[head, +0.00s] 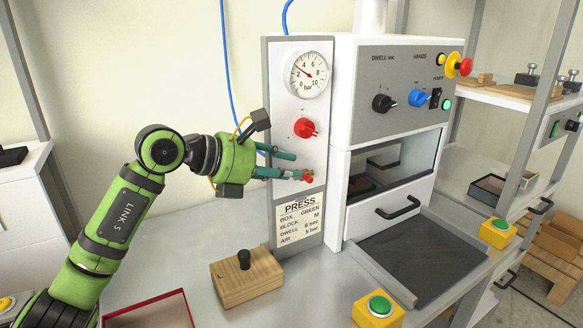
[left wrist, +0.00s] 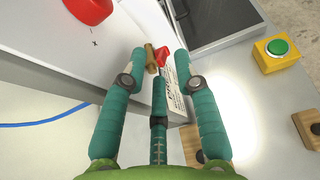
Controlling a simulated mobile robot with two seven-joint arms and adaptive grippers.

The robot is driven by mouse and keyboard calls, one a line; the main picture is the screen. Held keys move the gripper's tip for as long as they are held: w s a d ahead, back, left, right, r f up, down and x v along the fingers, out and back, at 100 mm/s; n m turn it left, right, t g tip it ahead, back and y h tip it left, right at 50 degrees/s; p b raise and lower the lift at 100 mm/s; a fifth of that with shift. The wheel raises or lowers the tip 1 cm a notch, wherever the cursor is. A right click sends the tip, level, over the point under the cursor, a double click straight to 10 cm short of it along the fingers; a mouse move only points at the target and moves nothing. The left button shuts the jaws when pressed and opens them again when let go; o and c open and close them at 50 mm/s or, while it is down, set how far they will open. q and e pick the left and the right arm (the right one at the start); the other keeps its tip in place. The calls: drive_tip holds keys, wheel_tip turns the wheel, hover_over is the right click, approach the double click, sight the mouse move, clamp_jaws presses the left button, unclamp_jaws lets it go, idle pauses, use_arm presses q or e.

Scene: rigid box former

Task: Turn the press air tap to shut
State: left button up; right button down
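The press air tap (head: 306,177) is a small red-handled tap low on the press's white side panel, below the round red knob (head: 306,128). In the left wrist view the tap (left wrist: 162,57) shows a red handle and a brass part. My left gripper (head: 290,165) is at the panel, with its teal fingers pointing at the tap. In the left wrist view the fingers (left wrist: 160,58) are spread, with the tap between their tips. I cannot tell whether any finger touches it. My right gripper is not in view.
A pressure gauge (head: 306,75) sits above the red knob, its needle pointing up-left. A press label (head: 300,222) is just below the tap. A wooden block with a black knob (head: 246,278) and a green button box (head: 378,308) stand on the bench.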

use_arm(q)
drive_tip(key=x, duration=0.2)
drive_tip(key=shift+w+d+f, duration=0.15)
drive_tip(key=shift+w+d, duration=0.05)
drive_tip(key=shift+d, duration=0.05)
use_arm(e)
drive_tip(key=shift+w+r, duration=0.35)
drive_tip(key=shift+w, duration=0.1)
